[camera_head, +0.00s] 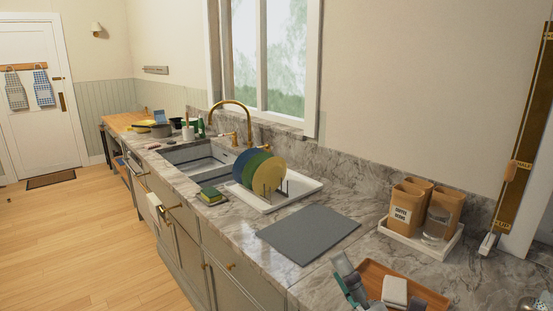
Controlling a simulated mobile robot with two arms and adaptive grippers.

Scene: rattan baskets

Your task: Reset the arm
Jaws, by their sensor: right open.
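My right gripper (338,268) shows at the bottom of the head view, right of centre. Its grey and teal fingers are open, and I see nothing between them. The fingers appear over the marble counter (320,275), near the front corner of the grey mat (308,233) and left of a brown wooden tray (432,300). I cannot tell its height over the counter. Most of the right arm is out of frame. My left gripper is not in view.
A white object (395,290) lies in the wooden tray. A white dish rack (300,187) holds coloured plates (268,174) beside the sink (200,158). The floor (75,235) at left is clear.

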